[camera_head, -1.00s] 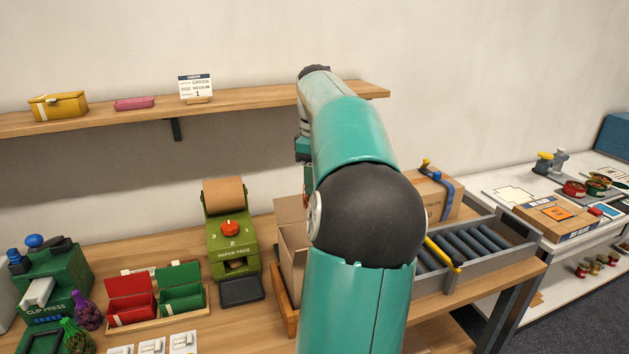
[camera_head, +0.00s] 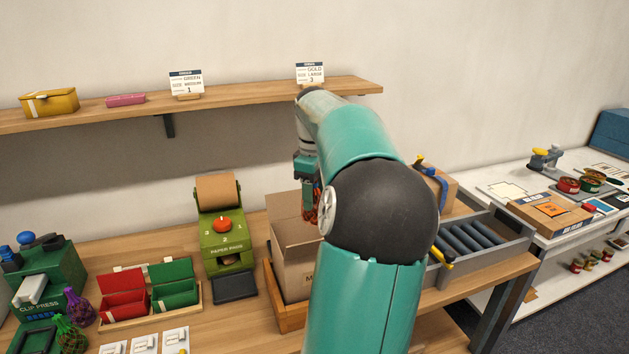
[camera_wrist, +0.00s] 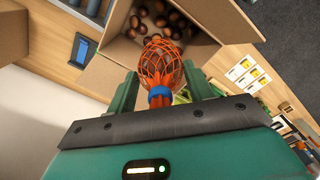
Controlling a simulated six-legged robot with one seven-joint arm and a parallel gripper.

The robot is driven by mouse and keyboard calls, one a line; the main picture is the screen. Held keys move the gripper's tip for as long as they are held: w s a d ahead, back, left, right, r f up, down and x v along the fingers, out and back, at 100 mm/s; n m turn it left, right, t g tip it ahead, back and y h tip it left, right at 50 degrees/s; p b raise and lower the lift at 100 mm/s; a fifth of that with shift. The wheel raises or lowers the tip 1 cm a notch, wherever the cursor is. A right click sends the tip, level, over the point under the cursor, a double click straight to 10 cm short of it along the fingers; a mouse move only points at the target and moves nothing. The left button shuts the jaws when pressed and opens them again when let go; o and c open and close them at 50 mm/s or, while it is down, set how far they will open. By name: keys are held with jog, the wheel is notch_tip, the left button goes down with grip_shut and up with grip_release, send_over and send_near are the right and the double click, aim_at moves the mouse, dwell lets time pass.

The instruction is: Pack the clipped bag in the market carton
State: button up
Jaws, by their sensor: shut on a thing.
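The clipped bag is an orange net (camera_wrist: 162,68) with a blue clip (camera_wrist: 160,92) at its neck. In the wrist view my gripper (camera_wrist: 162,90) is shut on the bag's neck, and the net sticks out toward the carton. The open market carton (camera_wrist: 190,40) lies just beyond it with flaps spread, and loose chestnuts (camera_wrist: 160,15) show inside. In the head view the carton (camera_head: 293,265) stands in a wooden tray on the bench, partly hidden by my arm. The orange bag (camera_head: 325,207) shows beside my arm, above the carton.
A paper-pads dispenser (camera_head: 226,235) stands left of the carton. Red and green bins (camera_head: 150,295) and a clip press (camera_head: 50,290) lie further left. A roller conveyor (camera_head: 480,250) is at right, with a taped carton (camera_head: 445,195) behind it. A shelf (camera_head: 240,95) with order cards runs above.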

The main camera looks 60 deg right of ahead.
jog(key=shift+d+f, duration=0.1)
jog(key=shift+f, duration=8.45)
jog(key=o, duration=1.1)
jog(key=shift+o, duration=0.2)
jog(key=shift+r, duration=6.5)
